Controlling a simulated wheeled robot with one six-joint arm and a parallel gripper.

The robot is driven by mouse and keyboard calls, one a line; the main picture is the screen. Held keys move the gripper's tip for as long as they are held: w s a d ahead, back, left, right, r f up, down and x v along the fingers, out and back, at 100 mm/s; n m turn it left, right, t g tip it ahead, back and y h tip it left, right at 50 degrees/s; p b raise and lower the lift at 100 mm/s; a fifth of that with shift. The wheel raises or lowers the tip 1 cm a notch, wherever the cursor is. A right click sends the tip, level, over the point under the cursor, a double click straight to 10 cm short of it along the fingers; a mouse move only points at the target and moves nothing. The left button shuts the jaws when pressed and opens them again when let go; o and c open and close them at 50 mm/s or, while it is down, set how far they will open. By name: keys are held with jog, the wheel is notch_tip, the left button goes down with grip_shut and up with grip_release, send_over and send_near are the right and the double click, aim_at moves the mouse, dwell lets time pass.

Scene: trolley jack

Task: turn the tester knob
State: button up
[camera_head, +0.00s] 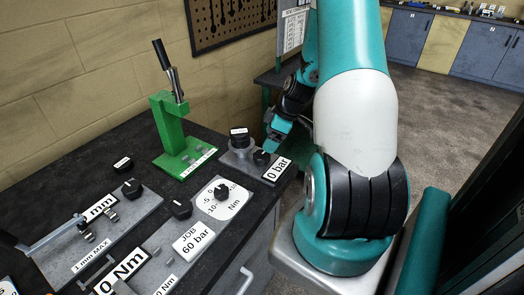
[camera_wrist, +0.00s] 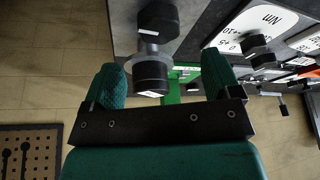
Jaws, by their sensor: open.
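The tester is a grey base (camera_head: 246,168) at the bench's right end, beside a "0 bar" display (camera_head: 276,170). A black knob (camera_head: 262,158) sits on its front part; I take it as the tester knob. In the wrist view the knob (camera_wrist: 158,21) is at top centre, beyond the fingertips. A black-capped grey post (camera_head: 239,138) stands behind it, and its cap (camera_wrist: 150,74) appears between my fingers in the wrist view. My gripper (camera_head: 271,143) is open, just above and beside the knob; it also shows in the wrist view (camera_wrist: 163,78). I see no contact.
A green press (camera_head: 180,140) with an upright lever stands left of the tester. A pegboard (camera_head: 228,20) hangs on the wall.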

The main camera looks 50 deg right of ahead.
aim_at(262, 154)
jog(key=p+x, duration=0.1)
jog(key=x, duration=0.6)
jog(key=shift+w+f, duration=0.1)
jog(key=shift+f, duration=0.1)
jog(key=c, duration=0.9)
